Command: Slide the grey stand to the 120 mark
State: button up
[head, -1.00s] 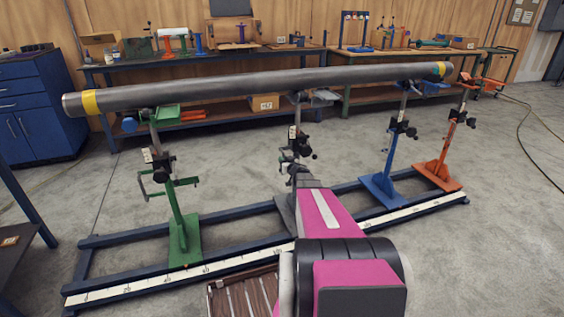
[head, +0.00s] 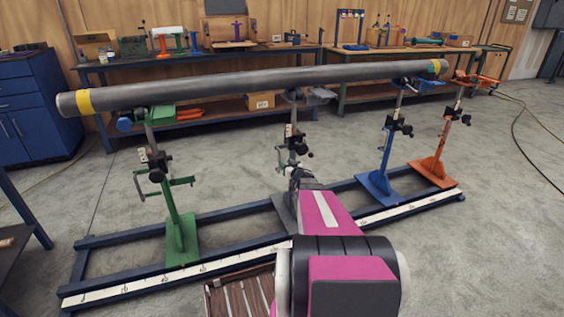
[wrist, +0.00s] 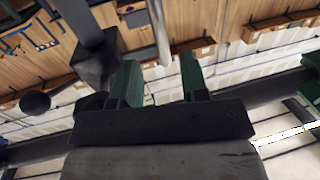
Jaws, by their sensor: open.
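The grey stand (head: 289,133) is the middle one under the long pipe (head: 250,84), with a dark clamp and a small knob on its post. Its grey foot (head: 283,207) sits on the blue rail frame (head: 235,212), partly hidden by my arm. A white scale strip (head: 220,264) runs along the front rail; its marks are too small to read. In the wrist view, my gripper (wrist: 158,75) is open, with green fingers apart. A grey post (wrist: 158,30) appears between and beyond the fingertips; I cannot tell whether it touches them. My gripper is mostly hidden in the head view.
A green stand (head: 179,225) is at left on the frame. A blue stand (head: 379,183) and an orange stand (head: 434,172) are at right. The rail between the grey and blue stands looks clear. A slatted brown crate (head: 240,296) stands in front, beside my arm.

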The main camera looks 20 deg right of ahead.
jog(key=s, duration=0.2)
jog(key=s+d, duration=0.1)
jog(key=s, duration=0.1)
jog(key=shift+s, duration=0.15)
jog(key=shift+a, duration=0.1)
jog(key=s+a+r+m+g+h, duration=0.1)
jog(key=s+a+m+g+h, duration=0.1)
jog(key=s+a+g, duration=1.5)
jog(key=s+a+h, duration=0.1)
jog(key=s+a, duration=0.6)
jog(key=s, duration=0.2)
jog(key=shift+a+r+g, duration=0.3)
jog(key=shift+r, duration=0.05)
dwell(0.6)
